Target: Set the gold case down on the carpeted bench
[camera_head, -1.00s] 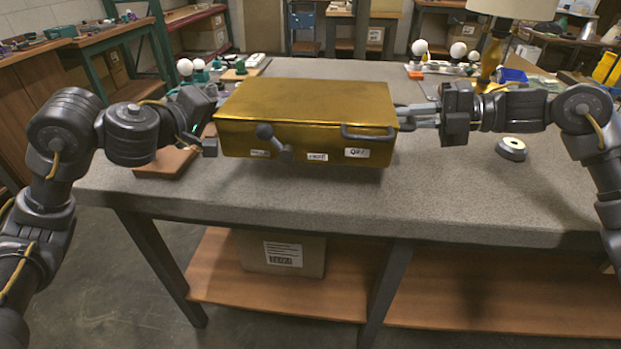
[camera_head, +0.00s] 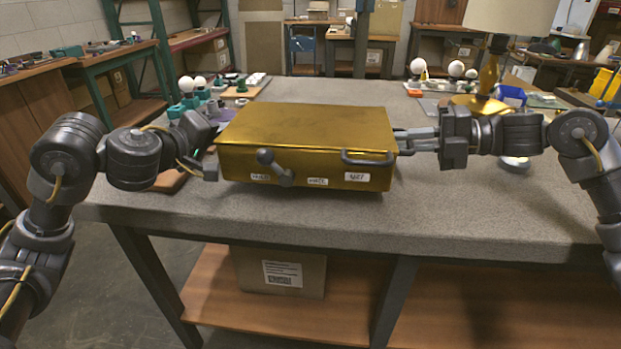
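The gold case (camera_head: 308,128) is level between my two grippers, over the front middle of the grey carpeted bench (camera_head: 450,205). Its front shows a dark handle, a dark lever and several white labels. A shadow lies beneath it; whether its underside touches the bench is hard to tell. My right gripper (camera_head: 408,141) is at the case's right side, its fingers close together and reaching the case.
A brown board (camera_head: 172,180) lies under my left gripper. A grey round part (camera_head: 515,163) is partly hidden beneath my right arm. White bulbs (camera_head: 456,68) and a lamp (camera_head: 490,90) stand at the back right; small green parts (camera_head: 190,98) sit at the back left. The front bench strip is clear.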

